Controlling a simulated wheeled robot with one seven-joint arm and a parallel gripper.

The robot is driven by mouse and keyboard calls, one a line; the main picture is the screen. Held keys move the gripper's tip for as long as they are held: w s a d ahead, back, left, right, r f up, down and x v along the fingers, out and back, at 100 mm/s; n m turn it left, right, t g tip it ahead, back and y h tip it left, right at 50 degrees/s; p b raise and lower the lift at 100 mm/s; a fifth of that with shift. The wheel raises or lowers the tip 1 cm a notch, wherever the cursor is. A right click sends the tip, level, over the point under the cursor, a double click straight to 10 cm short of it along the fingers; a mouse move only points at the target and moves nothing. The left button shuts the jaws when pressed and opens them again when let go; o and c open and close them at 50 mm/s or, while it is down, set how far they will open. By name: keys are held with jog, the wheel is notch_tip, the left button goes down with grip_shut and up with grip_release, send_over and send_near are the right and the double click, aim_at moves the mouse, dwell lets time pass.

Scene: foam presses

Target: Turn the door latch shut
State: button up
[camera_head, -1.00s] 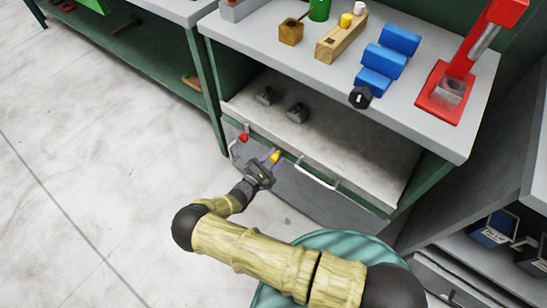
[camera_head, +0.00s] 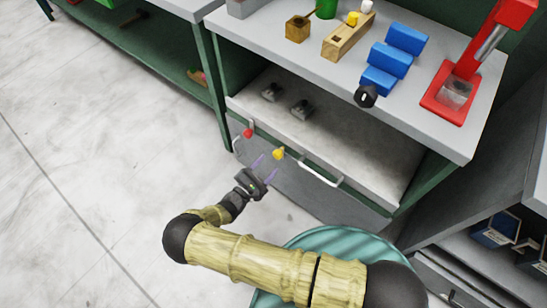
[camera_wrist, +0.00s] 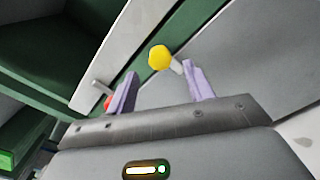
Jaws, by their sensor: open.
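A yellow-knobbed latch (camera_head: 278,153) sits near the top edge of the grey door panel (camera_head: 300,190) under the workbench. In the wrist view its yellow knob (camera_wrist: 159,57) stands on a short pale stem just beyond my fingertips. A red knob (camera_head: 248,132) with a pale metal piece is to its left; in the wrist view the red knob (camera_wrist: 109,103) is partly behind my left finger. My gripper (camera_head: 266,167) is open and empty, just below and left of the yellow knob, apart from it. Which way the latch is turned is hard to tell.
A white bar handle (camera_head: 320,174) is on the panel, right of the yellow knob. Above the panel, a shelf (camera_head: 350,150) holds two small dark metal parts. The bench top carries blue blocks (camera_head: 388,60) and a red press (camera_head: 470,75). Open floor (camera_head: 90,200) lies left.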

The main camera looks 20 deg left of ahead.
jog(key=v, duration=1.1)
jog(key=shift+f, duration=0.1)
